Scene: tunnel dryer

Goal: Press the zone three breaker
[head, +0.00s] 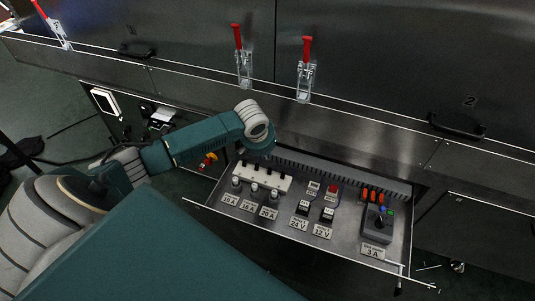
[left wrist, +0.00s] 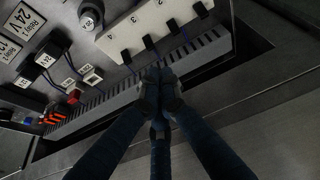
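The white breaker block (left wrist: 150,25) in the left wrist view carries a row of black switches beside printed numbers. The switch by the number 3 (left wrist: 148,42) is the zone three breaker; the switch by 4 (left wrist: 125,57) is left of it. In the head view the block (head: 262,178) lies in the open panel drawer, just below my left wrist. My left gripper (left wrist: 160,80) has its fingers together, tips near the slotted grey strip and close to the block's edge. No object shows between them. I cannot tell whether they touch anything. My right gripper is out of view.
The drawer (head: 340,250) also holds round fuse holders (head: 254,188), small rocker switches (head: 303,208), a red button (head: 331,190) and a joystick box (head: 378,223). A slotted grey strip (head: 340,174) runs along its back. Red-handled clamps (head: 305,68) stand on the steel ledge behind.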

